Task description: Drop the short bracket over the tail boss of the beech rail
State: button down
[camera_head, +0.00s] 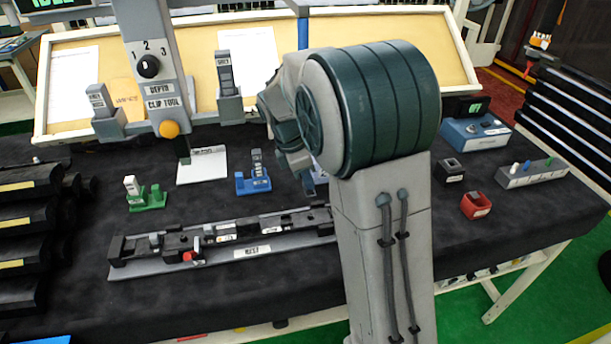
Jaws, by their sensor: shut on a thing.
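My gripper (309,182) is at the centre of the view, pointing down over the dark bench mat, mostly hidden by my own wrist and forearm. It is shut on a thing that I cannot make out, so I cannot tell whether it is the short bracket. A long dark rail assembly (190,240) lies on a grey base strip (165,268) with a small white label, left of and nearer than my gripper. I cannot tell whether it is the beech rail. Its right end is hidden behind my arm, and I cannot make out the tail boss.
A blue holder (254,187), a green holder (153,203) and a white card (203,176) are left of my gripper. A dark block (450,171), a red block (475,206) and a grey pegged block (532,174) are to the right. The grey clip tool post (158,80) stands at back left.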

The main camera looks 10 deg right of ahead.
aim_at(305, 187)
jog(key=shift+d, duration=0.15)
jog(key=shift+f+b, duration=1.55)
jog(key=shift+f, duration=1.4)
jog(key=shift+p, duration=0.5)
jog(key=shift+f+b, duration=0.6)
jog(key=shift+f, duration=0.4)
jog(key=c, duration=1.3)
grip_release()
jog(key=shift+c, duration=0.2)
jog(key=v, duration=0.7)
jog(key=shift+r, duration=0.25)
